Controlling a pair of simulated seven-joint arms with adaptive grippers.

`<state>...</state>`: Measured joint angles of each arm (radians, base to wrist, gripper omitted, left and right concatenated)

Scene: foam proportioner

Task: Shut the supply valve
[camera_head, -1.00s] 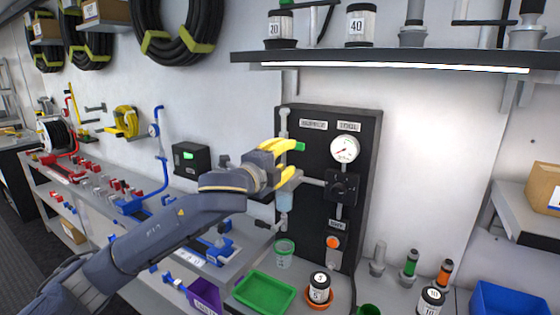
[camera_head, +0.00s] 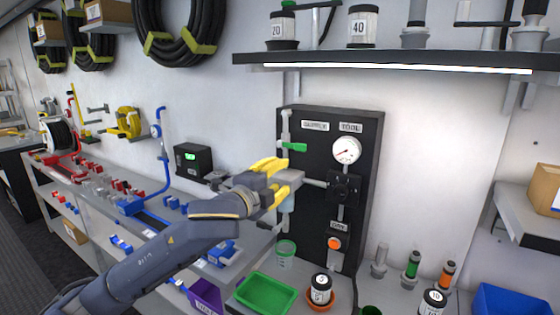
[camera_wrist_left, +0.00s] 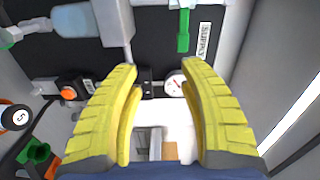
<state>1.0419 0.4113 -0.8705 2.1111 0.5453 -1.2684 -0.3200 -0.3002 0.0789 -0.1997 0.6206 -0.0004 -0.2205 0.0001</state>
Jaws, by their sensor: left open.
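The supply valve's green lever (camera_head: 295,147) is at the upper left of the black panel (camera_head: 362,200). It lies about level, crosswise to the upright pipe. In the left wrist view the lever (camera_wrist_left: 183,30) shows at the top, beside the SUPPLY label (camera_wrist_left: 205,40). My left gripper (camera_head: 290,173) is open with yellow fingers. In the head view it is just below the lever, apart from it and in front of the filter bowl area. In the wrist view the lever is beyond the fingertips (camera_wrist_left: 160,68), not between them. My right gripper is not in view.
A pressure gauge (camera_head: 346,150), dark regulator block (camera_head: 343,187) and orange button (camera_head: 334,243) are on the panel. A green tray (camera_head: 265,292) and a cup (camera_head: 285,252) stand below. A lit shelf (camera_head: 400,62) overhangs above.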

